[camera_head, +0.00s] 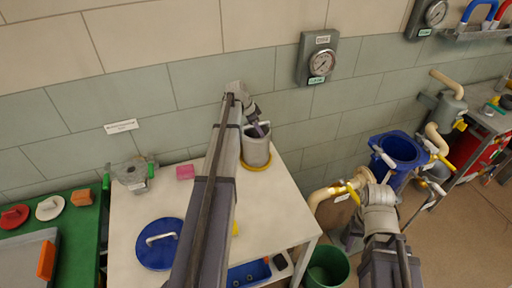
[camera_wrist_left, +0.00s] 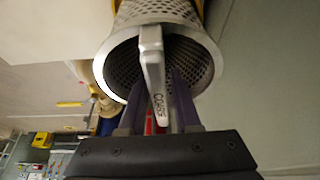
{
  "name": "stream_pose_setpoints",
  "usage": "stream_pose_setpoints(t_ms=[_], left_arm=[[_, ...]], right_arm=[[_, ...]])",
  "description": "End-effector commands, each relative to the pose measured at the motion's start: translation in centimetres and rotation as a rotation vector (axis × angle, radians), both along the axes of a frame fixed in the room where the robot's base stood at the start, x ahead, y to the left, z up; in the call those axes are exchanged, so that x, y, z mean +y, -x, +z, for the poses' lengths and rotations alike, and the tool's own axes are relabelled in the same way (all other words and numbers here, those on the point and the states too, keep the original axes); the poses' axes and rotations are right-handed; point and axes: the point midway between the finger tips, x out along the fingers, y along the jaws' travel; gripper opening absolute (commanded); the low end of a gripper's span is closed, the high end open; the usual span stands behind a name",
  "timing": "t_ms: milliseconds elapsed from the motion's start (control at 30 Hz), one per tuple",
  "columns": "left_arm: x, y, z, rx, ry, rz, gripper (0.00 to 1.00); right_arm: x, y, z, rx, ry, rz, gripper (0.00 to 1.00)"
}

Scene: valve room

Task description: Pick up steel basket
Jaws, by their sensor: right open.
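The steel basket (camera_head: 257,154) stands upright on a yellow ring on the white table, near the wall. In the left wrist view the basket (camera_wrist_left: 205,65) shows its round rim, perforated wall and a flat bar handle (camera_wrist_left: 152,65) with a partly legible label across its mouth. My left gripper (camera_head: 262,130) is at the basket's top. Its two dark fingers (camera_wrist_left: 158,100) lie on either side of the handle; whether they press on it I cannot tell. My right gripper (camera_head: 380,183) is open and empty, right of the table near a pipe with yellow-handled valves.
A blue lid (camera_head: 160,244), a pink block (camera_head: 185,172) and a grey fitting (camera_head: 133,174) are on the white table (camera_head: 275,205). A gauge (camera_head: 321,63) hangs on the wall above. A green bucket (camera_head: 327,267) and a blue vessel (camera_head: 398,150) stand to the right.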

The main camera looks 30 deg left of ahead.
Motion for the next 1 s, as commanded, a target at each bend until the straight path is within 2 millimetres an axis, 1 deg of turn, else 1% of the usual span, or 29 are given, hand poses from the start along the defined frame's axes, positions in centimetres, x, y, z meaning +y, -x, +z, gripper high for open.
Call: stream_pose_setpoints(t_ms=[33,200,267,1000], left_arm=[[0.0,0.0,0.0,0.0,0.0,0.0,0.24],[0.01,0.01,0.0,0.0,0.0,0.0,0.05],[0.01,0.01,0.0,0.0,0.0,0.0,0.0],[0.0,0.0,-0.01,0.0,0.0,0.0,0.0]], right_arm=[[0.0,0.0,0.0,0.0,0.0,0.0,0.5],[0.0,0.0,0.0,0.0,0.0,0.0,0.5],[0.0,0.0,0.0,0.0,0.0,0.0,0.5],[0.0,0.0,-0.01,0.0,0.0,0.0,0.5]])
